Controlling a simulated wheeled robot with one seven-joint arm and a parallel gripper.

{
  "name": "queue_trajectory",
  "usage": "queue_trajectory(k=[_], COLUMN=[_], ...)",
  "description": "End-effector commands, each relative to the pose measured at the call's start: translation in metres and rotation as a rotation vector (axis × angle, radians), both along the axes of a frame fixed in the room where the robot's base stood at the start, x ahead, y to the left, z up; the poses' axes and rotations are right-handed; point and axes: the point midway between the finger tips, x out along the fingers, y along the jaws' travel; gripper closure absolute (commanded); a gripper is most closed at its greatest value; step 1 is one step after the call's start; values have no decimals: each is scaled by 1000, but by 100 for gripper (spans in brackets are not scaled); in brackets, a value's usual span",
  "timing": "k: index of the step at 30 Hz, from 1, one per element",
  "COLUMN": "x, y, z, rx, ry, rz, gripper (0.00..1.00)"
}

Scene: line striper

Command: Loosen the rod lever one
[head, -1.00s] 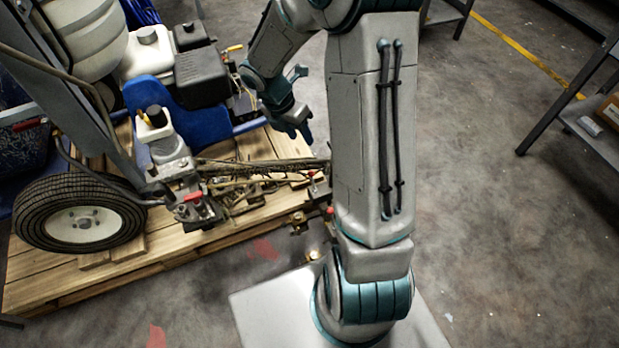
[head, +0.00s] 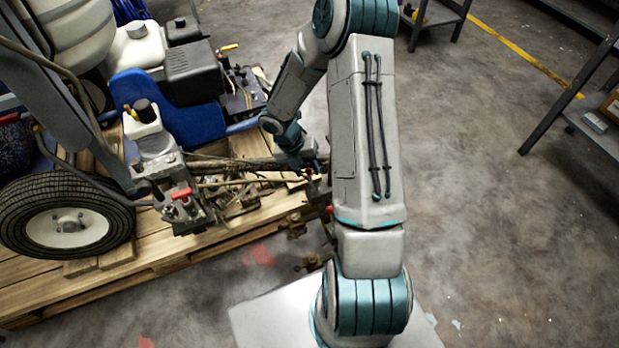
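The line striper's blue frame (head: 185,118) stands on a wooden pallet. Thin rods (head: 245,172) run from it toward my arm. A red lever (head: 181,194) sits on the bracket near the wheel. A small red tip (head: 329,209) shows at the rod's right end, beside my arm. I cannot tell which of these is rod lever one. My gripper (head: 308,166) points down by the right end of the rods. It is small and partly merged with the parts behind it; whether it touches them or is open cannot be seen.
The black wheel (head: 66,220) stands at the left on the pallet (head: 160,255). Brass-coloured clamps (head: 296,226) hang at the pallet's right edge, close to my arm. A metal shelf (head: 575,105) stands at the right. The floor between is clear.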

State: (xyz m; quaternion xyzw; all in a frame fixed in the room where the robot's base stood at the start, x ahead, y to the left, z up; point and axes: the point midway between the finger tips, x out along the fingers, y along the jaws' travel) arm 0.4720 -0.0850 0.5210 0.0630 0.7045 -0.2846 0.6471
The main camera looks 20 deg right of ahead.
Motion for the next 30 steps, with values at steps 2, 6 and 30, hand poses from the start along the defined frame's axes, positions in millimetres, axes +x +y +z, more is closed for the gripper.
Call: queue_trajectory(k=[2, 6, 30], x=[-2, -4, -5], y=[-3, -8, -1], z=[-15, -27, -32], rx=[2, 0, -3], ry=[1, 1, -33], rz=[-2, -1, 20], gripper=[61, 61, 100])
